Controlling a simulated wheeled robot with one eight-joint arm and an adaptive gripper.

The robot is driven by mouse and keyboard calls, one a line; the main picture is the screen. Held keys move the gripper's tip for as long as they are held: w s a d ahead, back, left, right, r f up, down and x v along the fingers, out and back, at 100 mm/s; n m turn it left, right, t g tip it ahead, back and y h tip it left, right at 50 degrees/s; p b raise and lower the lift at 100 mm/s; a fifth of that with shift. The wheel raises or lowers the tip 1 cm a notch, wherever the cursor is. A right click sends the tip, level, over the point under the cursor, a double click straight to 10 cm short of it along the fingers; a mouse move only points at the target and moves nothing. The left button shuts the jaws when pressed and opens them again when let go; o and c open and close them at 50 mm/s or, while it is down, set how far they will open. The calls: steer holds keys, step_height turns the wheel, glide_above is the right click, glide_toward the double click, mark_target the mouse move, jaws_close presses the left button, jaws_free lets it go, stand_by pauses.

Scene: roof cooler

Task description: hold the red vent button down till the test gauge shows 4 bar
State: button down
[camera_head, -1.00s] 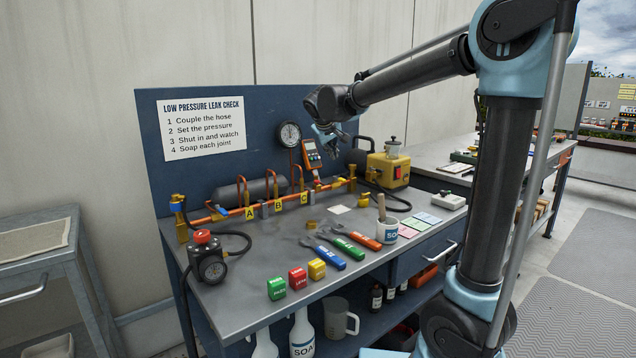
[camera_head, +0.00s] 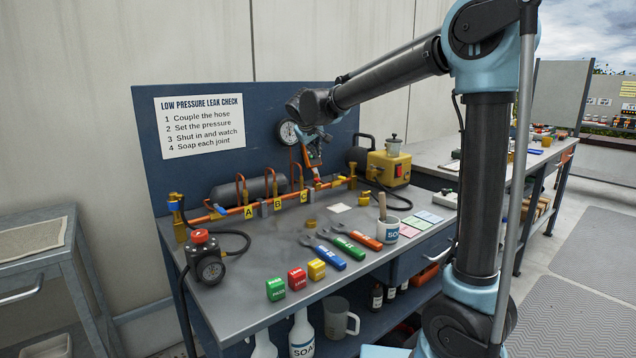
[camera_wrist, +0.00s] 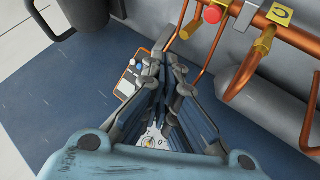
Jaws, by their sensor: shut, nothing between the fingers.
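The red vent button (camera_wrist: 213,14) is a small round cap by the copper pipework, at the top of the wrist view. My gripper (camera_wrist: 164,72) is shut and empty, below and left of the button in that view and apart from it. In the head view my gripper (camera_head: 318,138) is in front of the blue back board, above the copper pipework. The round test gauge (camera_head: 289,132) is on the board, just left of my gripper; its reading is too small to tell. A dial, partly hidden by the fingers, shows low in the wrist view.
An orange handheld meter (camera_head: 312,158) hangs behind my gripper, partly covered. Copper pipework (camera_head: 270,206) with tags A, B and C runs along the bench. A yellow pump (camera_head: 387,169) stands to the right. A regulator with its own gauge (camera_head: 210,268) sits front left.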

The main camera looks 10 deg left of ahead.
glide_above(317, 181)
steer(key=w+a, duration=0.1)
steer(key=shift+a+f, duration=0.1)
steer(key=shift+f, duration=3.45)
steer(key=shift+f, duration=0.85)
steer(key=shift+r, duration=0.1)
stand_by(2.5)
steer(key=shift+r, duration=0.8)
